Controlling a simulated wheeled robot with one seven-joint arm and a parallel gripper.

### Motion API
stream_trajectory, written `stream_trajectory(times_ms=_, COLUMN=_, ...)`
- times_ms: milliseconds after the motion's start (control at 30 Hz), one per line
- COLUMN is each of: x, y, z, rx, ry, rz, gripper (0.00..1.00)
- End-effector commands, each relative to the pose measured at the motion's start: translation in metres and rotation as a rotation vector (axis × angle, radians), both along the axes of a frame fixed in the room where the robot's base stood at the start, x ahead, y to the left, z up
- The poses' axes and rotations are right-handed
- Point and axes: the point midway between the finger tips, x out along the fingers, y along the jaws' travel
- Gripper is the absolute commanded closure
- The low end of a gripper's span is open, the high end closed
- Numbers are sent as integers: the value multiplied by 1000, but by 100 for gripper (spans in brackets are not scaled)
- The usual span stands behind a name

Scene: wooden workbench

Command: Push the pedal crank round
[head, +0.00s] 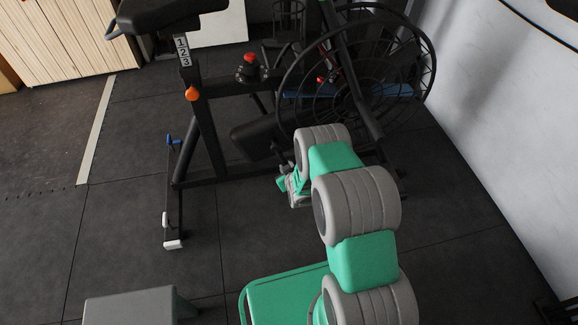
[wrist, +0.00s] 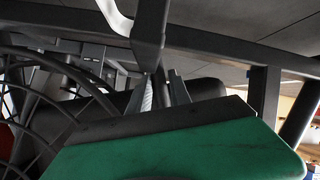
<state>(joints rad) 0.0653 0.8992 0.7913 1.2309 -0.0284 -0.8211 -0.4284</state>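The exercise bike (head: 208,130) stands on the dark floor. A dark rounded block (head: 255,137) sits low on it, beside the fan wheel; I cannot tell whether it is the crank cover or a pedal. My gripper (head: 285,184) is low beside the bike, just below and right of this block. In the wrist view the fingers of my gripper (wrist: 164,92) stand a little apart beneath a dark bar (wrist: 151,35), which may be the crank. I cannot tell whether they touch it.
The fan wheel (head: 405,50) is close behind my arm. The bike seat (head: 170,12) and frame stand to the left. A grey box (head: 130,306) is at the front left. A white wall (head: 500,130) bounds the right. Floor left of the bike is clear.

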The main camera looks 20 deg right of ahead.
Motion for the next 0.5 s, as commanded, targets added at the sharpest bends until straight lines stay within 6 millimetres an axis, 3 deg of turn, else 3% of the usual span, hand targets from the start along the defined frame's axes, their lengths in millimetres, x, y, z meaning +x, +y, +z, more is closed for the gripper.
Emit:
stream_trajectory(times_ms=200, x=1, y=-3, z=1, rx=-1, ry=-2, rz=-6, gripper=59)
stream_trajectory(times_ms=500, x=-2, y=-4, z=6, rx=-2, ry=-4, rz=-7, gripper=59)
